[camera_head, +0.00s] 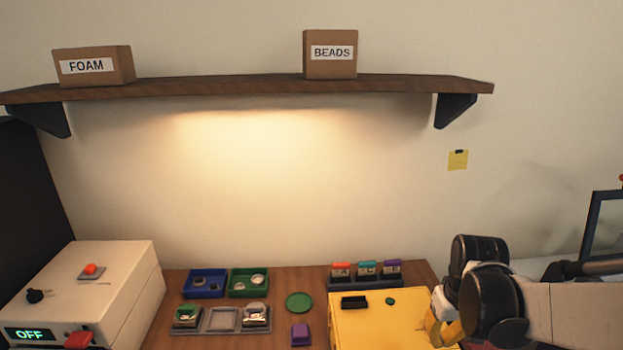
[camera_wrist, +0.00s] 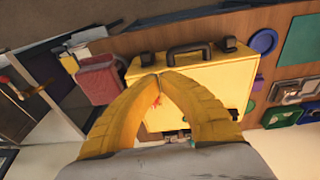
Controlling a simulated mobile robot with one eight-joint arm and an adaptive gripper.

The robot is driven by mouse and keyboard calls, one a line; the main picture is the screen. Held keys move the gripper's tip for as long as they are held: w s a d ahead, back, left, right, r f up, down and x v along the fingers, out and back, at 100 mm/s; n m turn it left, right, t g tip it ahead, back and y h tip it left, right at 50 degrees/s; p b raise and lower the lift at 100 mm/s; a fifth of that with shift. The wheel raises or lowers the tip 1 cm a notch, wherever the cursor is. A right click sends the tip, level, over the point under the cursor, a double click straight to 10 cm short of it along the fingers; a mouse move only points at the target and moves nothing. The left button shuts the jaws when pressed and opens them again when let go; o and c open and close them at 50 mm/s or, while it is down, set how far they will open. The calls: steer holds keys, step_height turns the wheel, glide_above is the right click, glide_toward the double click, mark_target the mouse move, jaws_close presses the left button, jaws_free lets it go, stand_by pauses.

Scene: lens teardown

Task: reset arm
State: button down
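My gripper (camera_head: 436,325) is at the lower right of the head view, over the right side of a yellow case (camera_head: 385,325). In the wrist view, the two yellow fingers of my gripper (camera_wrist: 157,76) curve together and meet at their tips. Nothing shows held between the tips. The yellow case (camera_wrist: 215,80) lies behind the fingers in that view, with a dark handle (camera_wrist: 190,50) at its top edge. A small red mark shows in the gap below the tips. My arm comes in from the right in the head view.
A white machine (camera_head: 95,290) reading OFF stands at left. Small blue (camera_head: 205,283) and green (camera_head: 249,282) trays, a green disc (camera_head: 299,302) and a purple block (camera_head: 300,334) lie mid-table. A shelf (camera_head: 230,90) hangs above. A reddish bin (camera_wrist: 97,80) is left in the wrist view.

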steer(key=s+a+r+t+b, duration=0.3)
steer(key=s+a+t+b, duration=0.2)
steer(key=s+a, duration=0.4)
steer(key=shift+s+a+b, duration=0.4)
steer(key=shift+b, duration=0.15)
